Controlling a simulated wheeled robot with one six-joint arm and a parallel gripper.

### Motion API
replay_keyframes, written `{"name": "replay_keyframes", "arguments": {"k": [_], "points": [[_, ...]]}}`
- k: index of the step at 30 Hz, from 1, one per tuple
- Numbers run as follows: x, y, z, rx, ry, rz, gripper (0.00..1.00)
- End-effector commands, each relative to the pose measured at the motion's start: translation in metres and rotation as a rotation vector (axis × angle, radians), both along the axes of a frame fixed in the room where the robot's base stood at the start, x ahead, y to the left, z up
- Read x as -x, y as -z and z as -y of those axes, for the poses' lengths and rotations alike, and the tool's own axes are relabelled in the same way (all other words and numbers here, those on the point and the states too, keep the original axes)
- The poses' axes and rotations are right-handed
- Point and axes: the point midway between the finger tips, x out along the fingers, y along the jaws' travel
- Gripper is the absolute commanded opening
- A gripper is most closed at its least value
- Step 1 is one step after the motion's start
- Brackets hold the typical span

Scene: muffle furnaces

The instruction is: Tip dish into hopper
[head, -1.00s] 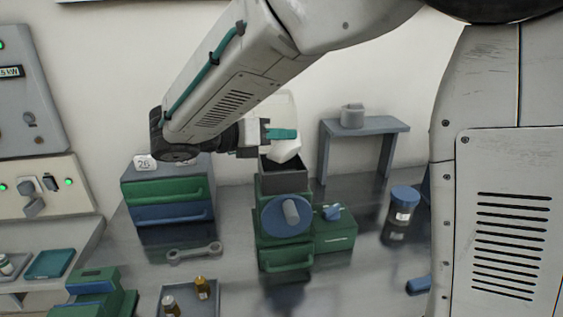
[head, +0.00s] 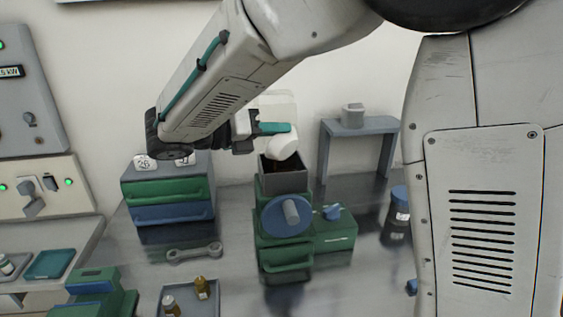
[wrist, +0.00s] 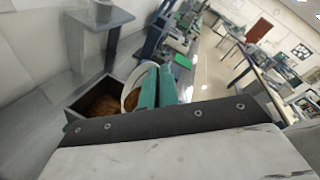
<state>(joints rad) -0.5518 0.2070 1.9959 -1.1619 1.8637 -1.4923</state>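The white dish (head: 281,147) is tilted over the open top of the grey hopper (head: 284,180), which sits on a green machine with a blue round front. My gripper (head: 272,128) is shut on the dish, with a teal finger showing beside it. In the wrist view the dish's white rim (wrist: 130,95) shows against the teal fingers (wrist: 159,86), with some brown material in it. Brown material also lies inside the hopper (wrist: 75,113), below and left of the dish. The fingers hide part of the dish.
A green and blue drawer unit (head: 168,200) stands left of the machine. A grey stand (head: 362,127) with a small pot is behind right. A blue-lidded jar (head: 397,215) stands at right. A wrench (head: 194,252) and a tray with small bottles (head: 190,285) lie in front.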

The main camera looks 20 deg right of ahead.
Motion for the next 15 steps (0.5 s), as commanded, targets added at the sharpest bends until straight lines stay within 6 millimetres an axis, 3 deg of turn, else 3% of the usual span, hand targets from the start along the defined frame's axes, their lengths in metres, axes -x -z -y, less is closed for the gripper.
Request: {"name": "replay_keyframes", "arguments": {"k": [15], "points": [[-0.0059, -0.0015, -0.0024, 0.028, 0.000, -0.070, 0.00]]}}
